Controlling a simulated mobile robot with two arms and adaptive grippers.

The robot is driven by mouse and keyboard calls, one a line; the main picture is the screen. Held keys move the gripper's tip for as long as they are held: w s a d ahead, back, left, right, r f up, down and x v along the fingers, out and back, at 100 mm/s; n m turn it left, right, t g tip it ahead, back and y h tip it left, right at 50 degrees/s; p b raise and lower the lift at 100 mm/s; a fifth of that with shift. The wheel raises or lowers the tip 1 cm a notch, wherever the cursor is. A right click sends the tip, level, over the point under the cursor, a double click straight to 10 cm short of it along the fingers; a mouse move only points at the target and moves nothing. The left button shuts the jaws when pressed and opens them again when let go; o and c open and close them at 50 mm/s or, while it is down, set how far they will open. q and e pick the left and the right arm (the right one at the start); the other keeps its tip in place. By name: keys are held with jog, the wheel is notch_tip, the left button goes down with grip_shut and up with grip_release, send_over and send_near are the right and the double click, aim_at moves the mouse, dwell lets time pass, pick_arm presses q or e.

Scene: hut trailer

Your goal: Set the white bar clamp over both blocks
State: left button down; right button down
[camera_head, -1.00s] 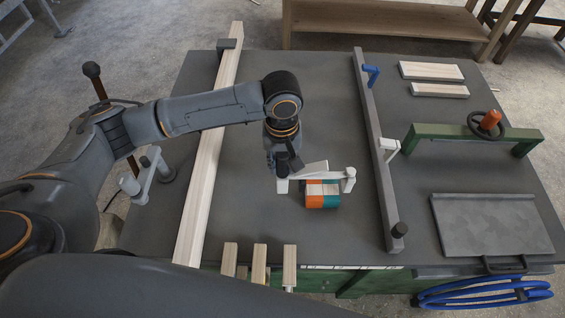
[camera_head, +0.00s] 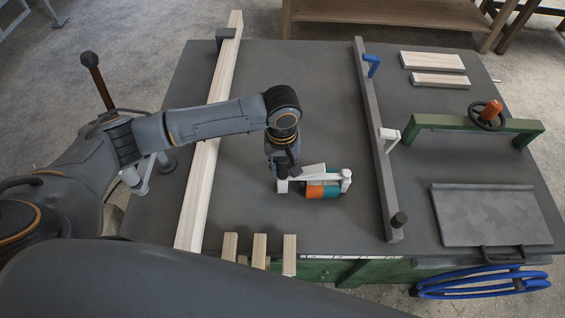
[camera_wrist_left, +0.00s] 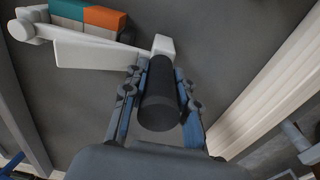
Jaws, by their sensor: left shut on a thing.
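The white bar clamp (camera_head: 312,172) is in my left gripper (camera_head: 283,172), which is shut on its black handle (camera_wrist_left: 160,95). In the head view the clamp's bar runs along the far side of the blocks, with one jaw end to the left and the other to the right. The two blocks, with orange (camera_head: 315,191) and teal (camera_head: 332,191) faces, stand side by side on the table. In the left wrist view the teal (camera_wrist_left: 68,10) and orange (camera_wrist_left: 105,18) faces show beside the bar. I cannot tell whether the clamp touches the blocks. My right gripper is not in view.
A long pale beam (camera_head: 210,150) lies left of the clamp under my left arm. A grey bar with a blue handle (camera_head: 375,140) lies to the right. A green frame with a wheel (camera_head: 480,122) and a grey tray (camera_head: 490,215) are farther right. Several wood pieces (camera_head: 260,250) stick up at the front edge.

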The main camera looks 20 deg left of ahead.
aim_at(283, 159)
pick_arm(q)
jog(key=shift+r, duration=0.1)
jog(key=c, duration=1)
grip_release()
jog(key=o, duration=0.5)
notch_tip(283, 159, up, 3)
jog(key=p, duration=0.4)
jog(key=shift+r, duration=0.15)
notch_tip(283, 159, up, 6)
jog(key=p, duration=0.7)
jog(key=shift+f, duration=0.2)
